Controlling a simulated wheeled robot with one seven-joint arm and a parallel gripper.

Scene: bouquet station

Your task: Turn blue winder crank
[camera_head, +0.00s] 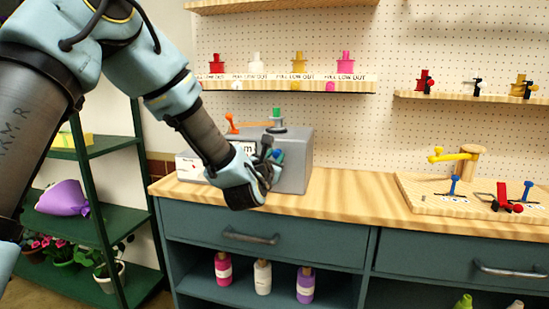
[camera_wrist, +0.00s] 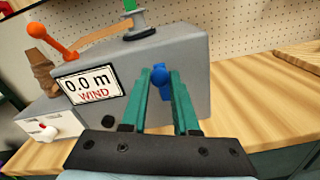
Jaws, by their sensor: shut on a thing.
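The winder is a grey box (camera_head: 297,160) on the wooden counter. In the wrist view its front (camera_wrist: 195,60) carries a display (camera_wrist: 90,86) reading "0.0 m WIND". The blue crank (camera_wrist: 159,77) is at the front of the box; its rounded blue end lies between the green fingers of my gripper (camera_wrist: 162,72). My gripper (camera_head: 273,154) is shut on the blue crank. The fingers and wrist hide much of the crank in the head view. An orange lever (camera_wrist: 52,38) and a green-topped spindle (camera_wrist: 138,22) stand on top of the winder.
A white box (camera_wrist: 42,125) with a red knob sits left of the winder. The counter (camera_head: 345,195) is bare to the right, up to a wooden board (camera_head: 420,194) with several coloured tools. A shelf (camera_head: 290,86) with coloured pots hangs above.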

